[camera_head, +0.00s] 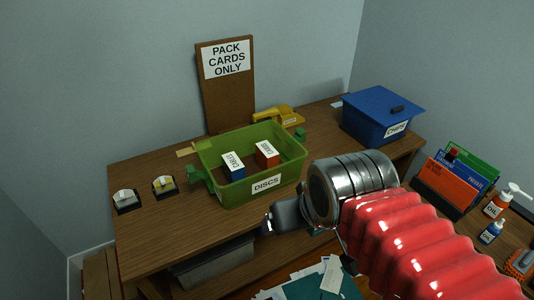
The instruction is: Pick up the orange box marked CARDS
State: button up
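The orange box (269,160) stands inside the green bin marked DISCS (235,192), in its right part. Its top carries a white label whose small print is hard to read. A blue box (236,174) with a white label stands to its left in the same bin, with a small gap between them. My gripper (271,223) is in front of the bin, below its DISCS label in the picture, and apart from the orange box. It is seen from behind and the side, so its finger opening is not clear. The lower parts of both boxes are partly hidden by the bin.
The bin stands on a wooden desk (150,240). Behind it are a board reading PACK CARDS ONLY (229,100) and a yellow tool (278,117). A blue lidded box (375,128) is at right; two small dispensers (164,187) are at left. The bin's top is open.

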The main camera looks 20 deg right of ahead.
aim_at(267, 158)
jog(key=u, duration=0.55)
jog(key=k, duration=1.35)
jog(key=z, duration=0.15)
jog(key=i, duration=1.95)
jog(key=u, duration=0.65)
